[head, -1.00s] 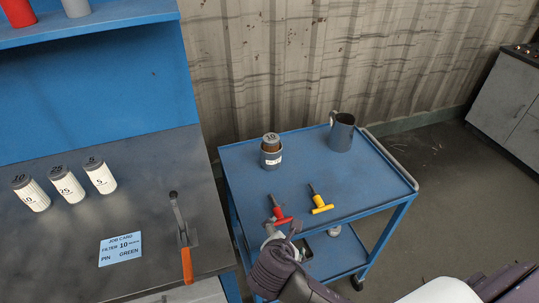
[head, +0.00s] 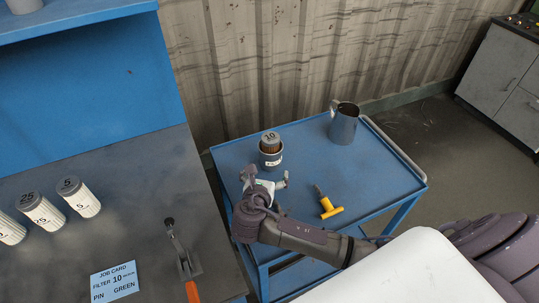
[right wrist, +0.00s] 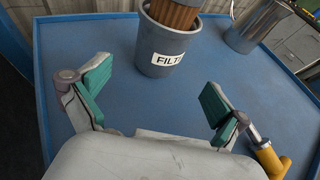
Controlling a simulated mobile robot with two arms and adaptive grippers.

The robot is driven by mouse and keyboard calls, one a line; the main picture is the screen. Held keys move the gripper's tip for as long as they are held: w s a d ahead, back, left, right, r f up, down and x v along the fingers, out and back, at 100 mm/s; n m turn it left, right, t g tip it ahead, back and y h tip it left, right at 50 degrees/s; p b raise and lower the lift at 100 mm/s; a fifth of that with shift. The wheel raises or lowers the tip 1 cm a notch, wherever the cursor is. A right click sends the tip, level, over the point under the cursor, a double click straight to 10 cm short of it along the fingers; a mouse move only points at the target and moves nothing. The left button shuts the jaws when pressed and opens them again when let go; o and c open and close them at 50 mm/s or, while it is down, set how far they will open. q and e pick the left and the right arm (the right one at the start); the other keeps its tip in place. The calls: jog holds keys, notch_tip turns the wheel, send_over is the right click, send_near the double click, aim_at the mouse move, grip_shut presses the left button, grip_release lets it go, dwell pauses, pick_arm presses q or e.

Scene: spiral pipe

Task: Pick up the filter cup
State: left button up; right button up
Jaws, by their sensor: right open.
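The filter cup (head: 271,161), a grey cup with a white label, stands upright on the blue cart. A brown pleated filter (head: 270,143) with a dark cap marked 10 stands in it. In the right wrist view the cup (right wrist: 160,58) is at the top centre, its label partly readable as "FILT". My right gripper (head: 267,180) is just in front of the cup on the near side. In the right wrist view the gripper (right wrist: 155,88) is open and empty, its green pads spread to either side, with the cup beyond them and not touching. My left gripper is not in view.
A yellow-handled pin (head: 329,207) lies on the cart right of my gripper. A dark metal jug (head: 343,124) stands at the cart's back right. The workbench at left holds white filters (head: 78,196), a job card (head: 114,281) and an orange-handled clamp (head: 181,255).

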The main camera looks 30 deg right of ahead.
aim_at(269, 165)
jog(key=x, duration=0.2)
jog(key=shift+w+d+f, duration=0.2)
jog(key=shift+w+d, duration=0.05)
jog(key=shift+w+d+f, duration=0.15)
jog(key=shift+w, duration=0.1)
jog(key=shift+w+d, duration=0.15)
jog(key=shift+w, duration=0.05)
jog(key=x, duration=0.4)
jog(key=shift+w+d, duration=0.1)
jog(key=shift+w, duration=0.15)
jog(key=shift+w+d+f, duration=0.1)
jog(key=shift+w+f, duration=0.05)
jog(key=shift+c, duration=0.8)
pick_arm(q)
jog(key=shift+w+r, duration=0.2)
pick_arm(e)
jog(key=c, duration=1.3)
